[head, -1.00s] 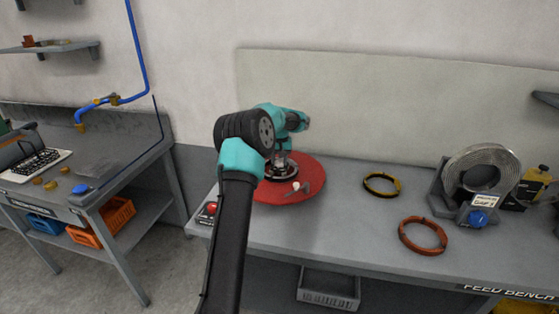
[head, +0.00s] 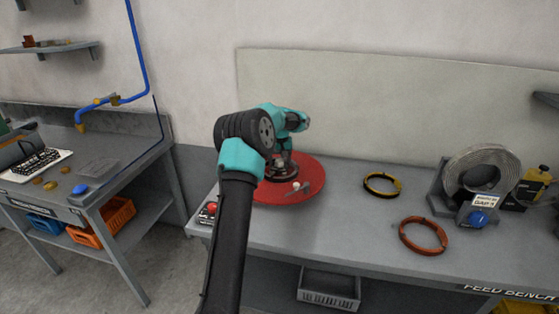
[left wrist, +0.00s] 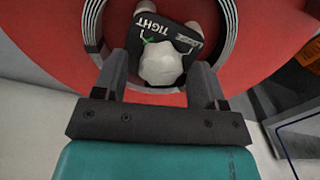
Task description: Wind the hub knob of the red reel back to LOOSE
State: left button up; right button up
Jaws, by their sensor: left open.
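The red reel (head: 300,190) lies flat at the left end of the grey bench. It fills much of the left wrist view (left wrist: 265,35). Its pale hub knob (left wrist: 162,66) stands on a dark plate (left wrist: 180,35) marked TIGHT, with a second word on the right, partly hidden and hard to read. A small green mark shows beside the knob. My left gripper (left wrist: 160,68) is open, with one finger on each side of the knob. I cannot tell whether either finger touches it. In the head view my left gripper (head: 283,163) is over the hub. My right gripper is not in view.
A yellow-black coil (head: 382,185) and a copper coil (head: 423,236) lie right of the reel. A grey coil on a stand (head: 480,170) with a blue knob is farther right. A red button box (head: 209,211) sits at the bench's left corner.

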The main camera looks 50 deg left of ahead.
aim_at(280, 161)
pick_arm(q)
notch_tip(280, 161, up, 17)
jog(key=shift+r, duration=0.2)
dwell(0.7)
